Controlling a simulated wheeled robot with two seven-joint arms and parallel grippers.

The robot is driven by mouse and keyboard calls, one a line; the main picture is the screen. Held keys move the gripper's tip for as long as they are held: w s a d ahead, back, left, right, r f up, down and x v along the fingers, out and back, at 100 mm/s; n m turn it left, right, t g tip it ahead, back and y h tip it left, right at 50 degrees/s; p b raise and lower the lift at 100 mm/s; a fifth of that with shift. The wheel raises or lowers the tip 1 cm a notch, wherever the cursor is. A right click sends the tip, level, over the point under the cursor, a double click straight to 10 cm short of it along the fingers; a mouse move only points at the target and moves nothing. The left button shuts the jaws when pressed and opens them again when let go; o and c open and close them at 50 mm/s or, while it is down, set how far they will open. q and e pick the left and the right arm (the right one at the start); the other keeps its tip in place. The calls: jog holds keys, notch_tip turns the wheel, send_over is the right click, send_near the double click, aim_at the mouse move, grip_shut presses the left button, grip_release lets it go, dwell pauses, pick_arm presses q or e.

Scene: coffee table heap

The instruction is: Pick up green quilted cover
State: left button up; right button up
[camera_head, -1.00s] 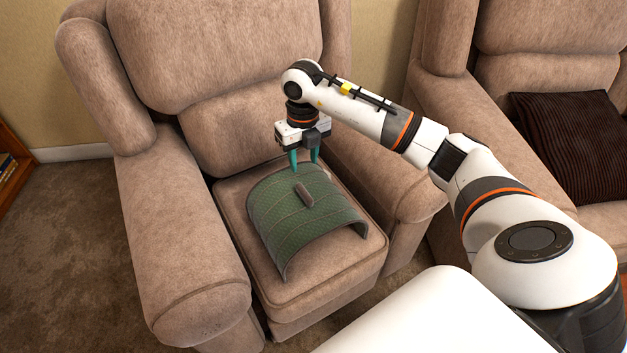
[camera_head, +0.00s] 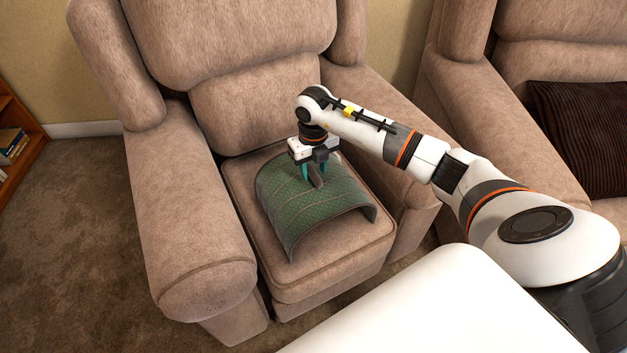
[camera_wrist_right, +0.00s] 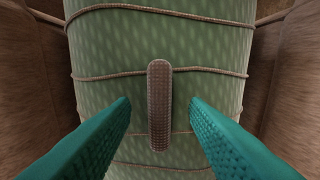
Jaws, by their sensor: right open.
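The green quilted cover (camera_head: 318,213) sits arched on the seat of the brown armchair, with a brown handle (camera_head: 317,181) on its top. In the right wrist view the cover (camera_wrist_right: 215,55) fills the middle, and its ribbed handle (camera_wrist_right: 159,105) stands between my fingers. My right gripper (camera_head: 315,174) is over the cover with its teal fingers pointing down, one on each side of the handle. In the right wrist view the gripper (camera_wrist_right: 160,112) is open, with a gap on both sides of the handle. My left gripper is not in view.
The armchair's arms (camera_head: 190,200) and backrest (camera_head: 255,100) rise around the seat (camera_head: 335,265). A second seat with a dark ribbed cushion (camera_head: 585,140) stands at the right. A wooden shelf with books (camera_head: 12,145) is at the far left.

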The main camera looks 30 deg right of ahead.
jog(key=shift+f, duration=0.5)
grip_shut()
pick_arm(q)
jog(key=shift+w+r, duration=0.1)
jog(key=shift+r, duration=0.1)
pick_arm(e)
jog(key=shift+r, duration=0.1)
